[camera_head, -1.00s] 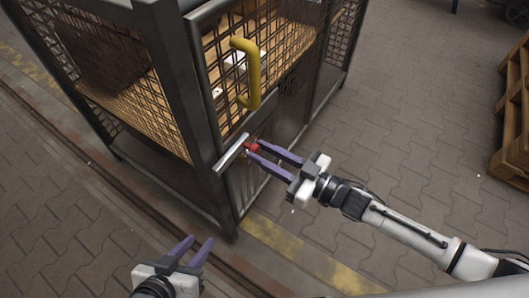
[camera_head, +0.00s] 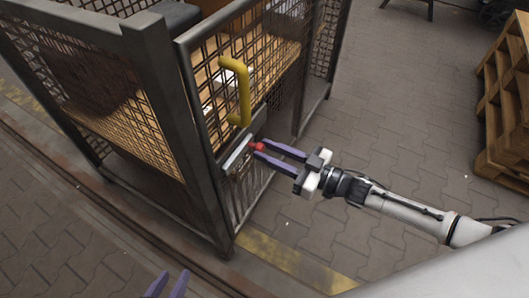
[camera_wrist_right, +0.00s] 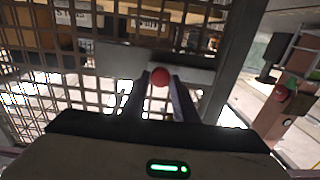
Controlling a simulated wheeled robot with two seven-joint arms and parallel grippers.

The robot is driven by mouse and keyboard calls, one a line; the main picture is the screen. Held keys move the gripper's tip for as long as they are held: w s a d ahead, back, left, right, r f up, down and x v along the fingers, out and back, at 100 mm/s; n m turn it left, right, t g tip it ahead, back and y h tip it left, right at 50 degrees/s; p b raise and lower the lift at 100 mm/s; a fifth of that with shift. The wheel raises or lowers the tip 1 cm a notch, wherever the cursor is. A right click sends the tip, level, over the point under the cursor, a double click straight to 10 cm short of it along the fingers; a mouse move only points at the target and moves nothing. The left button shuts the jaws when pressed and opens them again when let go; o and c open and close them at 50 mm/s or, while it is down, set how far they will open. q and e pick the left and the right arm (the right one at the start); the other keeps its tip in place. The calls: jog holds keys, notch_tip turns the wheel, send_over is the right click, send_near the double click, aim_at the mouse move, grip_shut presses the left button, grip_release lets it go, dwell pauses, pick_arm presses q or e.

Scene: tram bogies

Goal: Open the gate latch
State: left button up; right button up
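The gate (camera_head: 202,100) is a dark steel frame with mesh and a yellow handle (camera_head: 243,92). Below the handle is a latch with a pale metal bar (camera_head: 237,157) and a red ball knob (camera_head: 257,146). The latch bar (camera_wrist_right: 190,76) and red knob (camera_wrist_right: 159,77) also show in the right wrist view. My right gripper (camera_head: 259,151) has its purple fingers on both sides of the knob, with almost no gap beside it. My left gripper (camera_head: 168,282) is at the bottom edge, fingers apart and empty; only its finger ends show.
The mesh cage (camera_head: 100,80) with a dark corner post (camera_head: 178,120) stands at left. Wooden pallets (camera_head: 505,110) are stacked at the right edge. The paved floor (camera_head: 390,130) between them is clear.

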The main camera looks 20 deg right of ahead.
jog(key=o, duration=0.3)
pick_arm(q)
jog(key=shift+w+a+r+p, duration=0.1)
jog(key=shift+r+p, duration=0.15)
jog(key=shift+p, duration=0.45)
pick_arm(e)
jog(key=v, duration=1)
pick_arm(q)
jog(key=shift+r, duration=0.1)
pick_arm(e)
jog(key=shift+s+r, duration=0.1)
